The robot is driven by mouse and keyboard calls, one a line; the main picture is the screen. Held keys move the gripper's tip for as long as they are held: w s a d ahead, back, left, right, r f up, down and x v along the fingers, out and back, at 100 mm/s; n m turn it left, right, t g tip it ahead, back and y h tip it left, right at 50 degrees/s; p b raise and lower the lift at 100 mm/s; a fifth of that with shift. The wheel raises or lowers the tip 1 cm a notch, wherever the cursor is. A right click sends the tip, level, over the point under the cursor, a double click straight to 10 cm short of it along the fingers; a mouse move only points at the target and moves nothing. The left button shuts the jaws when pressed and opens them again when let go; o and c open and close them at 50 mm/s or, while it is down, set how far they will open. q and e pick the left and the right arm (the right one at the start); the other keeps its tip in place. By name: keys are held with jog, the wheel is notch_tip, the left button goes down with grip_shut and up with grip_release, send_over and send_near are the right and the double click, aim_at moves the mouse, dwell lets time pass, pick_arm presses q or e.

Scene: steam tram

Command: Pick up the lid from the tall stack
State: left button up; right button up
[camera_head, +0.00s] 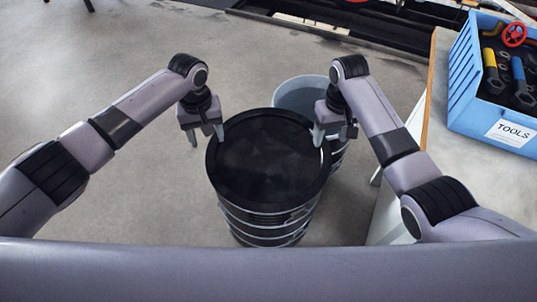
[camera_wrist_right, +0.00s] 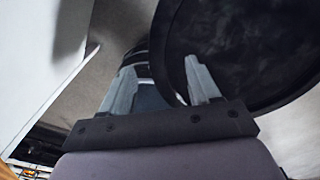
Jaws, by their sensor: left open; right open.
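A round black lid (camera_head: 268,155) lies on top of a tall dark stack with light bands (camera_head: 265,225) in the middle of the head view. My left gripper (camera_head: 207,136) is open at the lid's left edge, with its fingers pointing down. My right gripper (camera_head: 333,136) is open at the lid's right edge. In the right wrist view the lid (camera_wrist_right: 235,45) fills the upper right, and one finger of my right gripper (camera_wrist_right: 162,90) overlaps its rim while the other is outside it. I cannot tell whether any finger touches the lid.
A grey-blue bucket (camera_head: 300,93) stands just behind the stack, partly hidden. A workbench (camera_head: 440,150) on the right carries a blue crate (camera_head: 465,85) labelled TOOLS, holding several tools. The floor to the left is clear. A dark track pit runs along the back.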

aim_at(211, 153)
pick_arm(q)
jog(key=shift+f, duration=3.35)
pick_arm(e)
jog(key=shift+f, duration=3.35)
pick_arm(q)
grip_shut()
pick_arm(e)
grip_shut()
